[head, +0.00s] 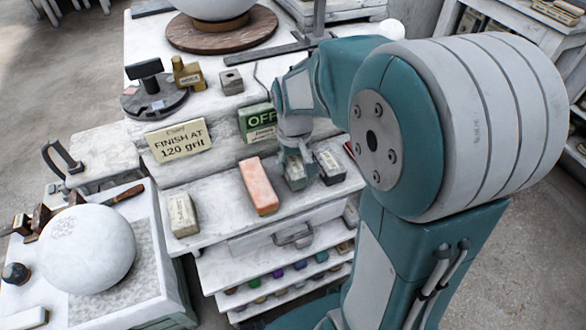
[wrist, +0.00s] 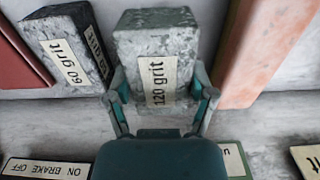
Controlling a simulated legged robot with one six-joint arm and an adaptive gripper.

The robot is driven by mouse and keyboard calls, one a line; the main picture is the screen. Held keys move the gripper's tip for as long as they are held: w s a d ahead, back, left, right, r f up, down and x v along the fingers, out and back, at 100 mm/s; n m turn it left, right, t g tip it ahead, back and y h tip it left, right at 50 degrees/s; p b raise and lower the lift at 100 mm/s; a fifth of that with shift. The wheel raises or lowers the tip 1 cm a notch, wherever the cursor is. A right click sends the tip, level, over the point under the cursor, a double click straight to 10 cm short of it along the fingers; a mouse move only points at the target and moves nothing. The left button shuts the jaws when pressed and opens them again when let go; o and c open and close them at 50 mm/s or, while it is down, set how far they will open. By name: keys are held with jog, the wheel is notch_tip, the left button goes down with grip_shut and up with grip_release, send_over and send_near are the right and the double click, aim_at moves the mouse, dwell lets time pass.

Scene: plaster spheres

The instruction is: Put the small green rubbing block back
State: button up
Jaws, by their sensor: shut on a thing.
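My gripper (wrist: 163,100) is shut on a mottled grey block labelled "120 grit" (wrist: 155,45), with one finger on each side. In the head view the gripper (head: 294,160) is over the pale shelf top (head: 220,225), and the held block (head: 296,182) shows greenish grey below it. The block is between a salmon-pink block (head: 259,186) and a dark grey "60 grit" block (head: 329,167). I cannot tell whether its underside touches the shelf. No plainly green block shows.
A pale labelled block (head: 183,215) stands at the shelf's left end. A large white sphere (head: 87,249) is at lower left. Lower tiers hold several small coloured pieces (head: 278,272).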

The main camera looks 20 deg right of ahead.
aim_at(294, 173)
jog(key=shift+f, duration=1.4)
jog(key=shift+f, duration=0.1)
jog(key=o, duration=1.1)
jog(key=shift+o, duration=0.2)
